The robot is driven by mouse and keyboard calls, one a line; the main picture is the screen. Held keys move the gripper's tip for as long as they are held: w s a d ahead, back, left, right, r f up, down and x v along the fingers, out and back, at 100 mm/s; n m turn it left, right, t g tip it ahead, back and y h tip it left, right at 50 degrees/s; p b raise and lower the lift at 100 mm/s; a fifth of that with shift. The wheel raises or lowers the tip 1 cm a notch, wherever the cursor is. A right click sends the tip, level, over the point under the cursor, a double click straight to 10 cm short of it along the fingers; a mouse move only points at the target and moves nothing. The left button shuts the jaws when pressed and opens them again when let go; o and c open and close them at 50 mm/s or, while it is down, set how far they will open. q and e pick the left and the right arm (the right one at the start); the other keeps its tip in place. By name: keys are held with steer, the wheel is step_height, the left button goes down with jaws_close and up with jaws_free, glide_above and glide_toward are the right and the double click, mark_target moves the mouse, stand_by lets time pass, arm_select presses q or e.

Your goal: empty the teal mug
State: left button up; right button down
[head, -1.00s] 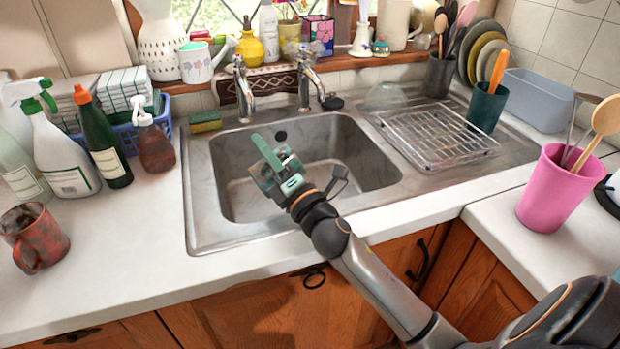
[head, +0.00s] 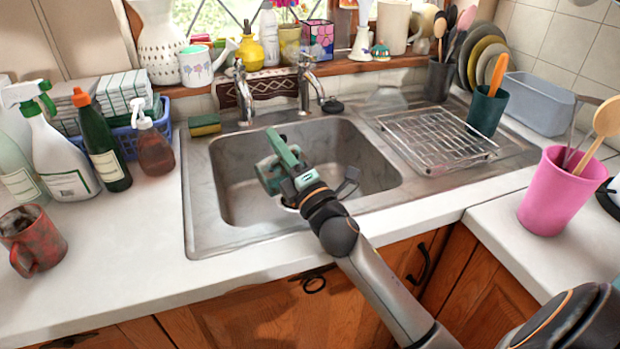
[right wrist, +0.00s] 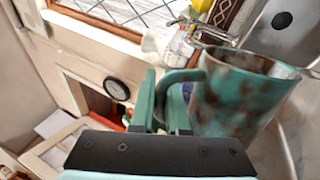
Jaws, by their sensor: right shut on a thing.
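The teal mug (right wrist: 240,100), blotched with rusty brown, shows in the right wrist view. Its rim and part of its inside face up in that picture; I cannot see what is in it. My right gripper (right wrist: 166,95) is shut on the mug's handle (right wrist: 178,78), with a green finger on each side. In the head view the right gripper (head: 278,165) is over the sink basin, and the mug is mostly hidden behind it. My left gripper is not in view.
The steel sink (head: 235,205) surrounds the gripper, with two taps (head: 305,85) behind. A wire rack (head: 435,140) is on the drainer. Spray bottles (head: 65,155) and a rusty red mug (head: 32,240) stand left; a pink utensil pot (head: 560,190) stands right.

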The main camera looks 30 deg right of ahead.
steer(key=shift+d+r+m, duration=0.25)
steer(key=shift+d+m, duration=0.1)
steer(key=shift+m, duration=0.05)
steer(key=shift+s+d+r+m+h+p, duration=0.1)
steer(key=shift+d+r+m+h+p, duration=0.1)
steer(key=shift+d+m+h, duration=0.3)
steer(key=shift+d+r+m+h+p, duration=0.2)
steer(key=shift+d+m+h, duration=0.15)
steer(key=shift+m, duration=0.25)
steer(key=shift+d+r+m, duration=0.15)
steer(key=shift+d+m, duration=0.25)
steer(key=shift+m, duration=0.2)
steer(key=shift+d+r+m+h+p, duration=0.1)
steer(key=shift+d+m+h+p, duration=0.2)
steer(key=shift+h, duration=0.05)
